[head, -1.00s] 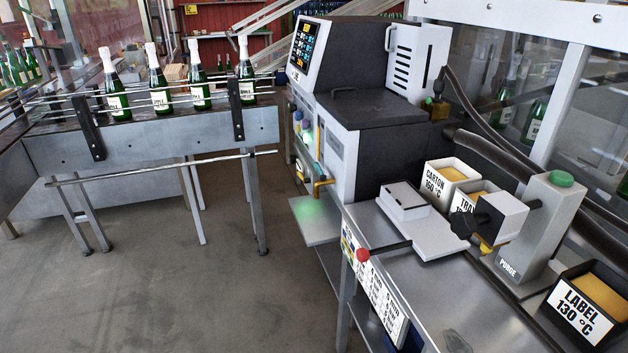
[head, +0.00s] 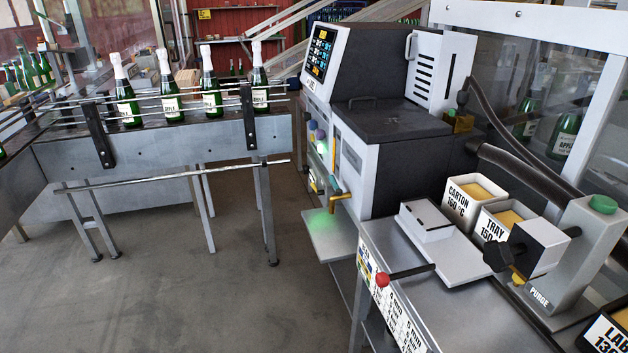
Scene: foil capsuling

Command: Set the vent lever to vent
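No lever in the head view carries a label that I can read as vent. A yellow lever (head: 337,194) sits on the front side of the dark-topped machine (head: 392,118), low down near a green-lit plate. Neither of my grippers shows in this view.
A conveyor (head: 180,145) with several foil-topped bottles stands at the left. The metal bench (head: 465,310) holds bins marked CARTON (head: 472,200) and TRAY (head: 498,228), and a PURGE post (head: 590,245). A small shelf (head: 331,236) juts out below the machine. The grey floor (head: 210,300) is open.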

